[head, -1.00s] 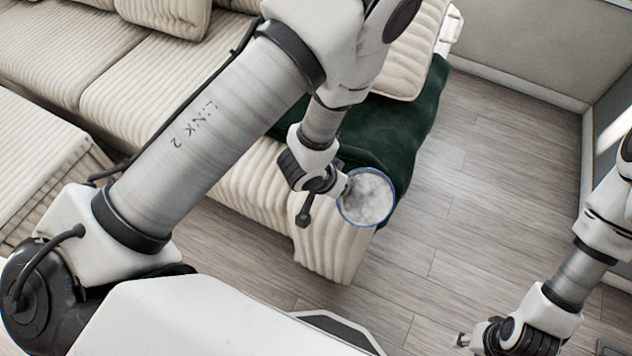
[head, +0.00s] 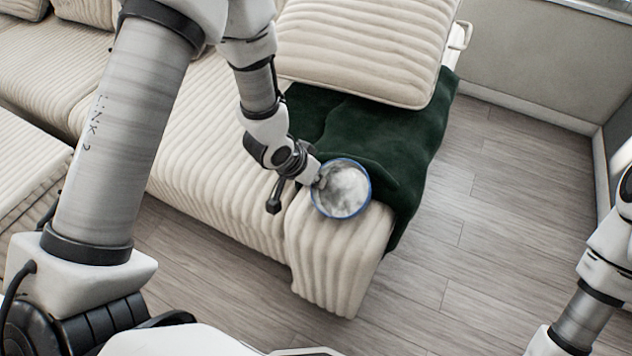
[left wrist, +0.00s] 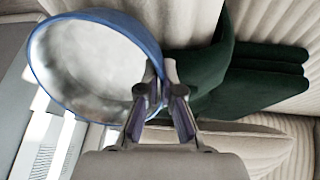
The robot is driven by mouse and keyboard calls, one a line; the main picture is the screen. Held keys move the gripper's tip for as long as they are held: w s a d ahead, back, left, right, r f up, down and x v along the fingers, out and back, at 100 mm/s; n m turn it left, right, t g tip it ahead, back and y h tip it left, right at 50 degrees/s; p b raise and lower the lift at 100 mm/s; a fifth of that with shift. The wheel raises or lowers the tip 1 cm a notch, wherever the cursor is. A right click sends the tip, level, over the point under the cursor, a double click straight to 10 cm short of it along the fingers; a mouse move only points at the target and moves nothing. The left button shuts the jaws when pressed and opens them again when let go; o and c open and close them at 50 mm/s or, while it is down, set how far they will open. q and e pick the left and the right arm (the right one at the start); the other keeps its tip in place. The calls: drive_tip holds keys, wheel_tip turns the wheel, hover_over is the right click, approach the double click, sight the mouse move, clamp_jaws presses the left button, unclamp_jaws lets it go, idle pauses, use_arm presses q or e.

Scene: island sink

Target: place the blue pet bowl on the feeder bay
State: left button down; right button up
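The blue pet bowl (head: 342,190) has a blue rim and a pale grey inside. In the head view it is in front of the end of the beige sofa. My left gripper (head: 316,178) is shut on the bowl's near side wall at the rim. In the left wrist view the bowl (left wrist: 85,65) fills the upper left, tilted, with its rim between the fingertips of the gripper (left wrist: 160,95). My right arm shows at the lower right of the head view, but its gripper is outside the frame. I see no feeder bay in either view.
The beige ribbed sofa (head: 215,190) runs behind and below the bowl. A dark green blanket (head: 385,140) drapes over its end, with a cushion (head: 365,45) on top. Clear wooden floor (head: 490,220) lies to the right, up to the wall (head: 540,70).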

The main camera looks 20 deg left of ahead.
use_arm(q)
drive_tip(key=shift+f, duration=0.1)
drive_tip(key=c, duration=1.3)
unclamp_jaws()
drive_tip(key=shift+r, duration=0.2)
drive_tip(key=p+v, duration=0.2)
drive_tip(key=v, duration=1)
drive_tip(key=s+f, duration=0.2)
drive_tip(key=f, duration=0.2)
drive_tip(key=s+f+g, duration=0.1)
drive_tip(key=s+f, duration=0.1)
drive_tip(key=f, duration=0.2)
drive_tip(key=s+f+n+g+y, duration=0.1)
drive_tip(key=s+f, duration=0.1)
drive_tip(key=f, duration=0.2)
drive_tip(key=shift+s+f, duration=0.3)
drive_tip(key=shift+f, duration=0.1)
drive_tip(key=shift+o, duration=0.9)
drive_tip(key=s+a+f+n+g+y, duration=0.1)
drive_tip(key=s+f+g, duration=0.2)
drive_tip(key=s+f, duration=0.8)
drive_tip(key=shift+s+y, duration=0.3)
drive_tip(key=shift+s, duration=0.4)
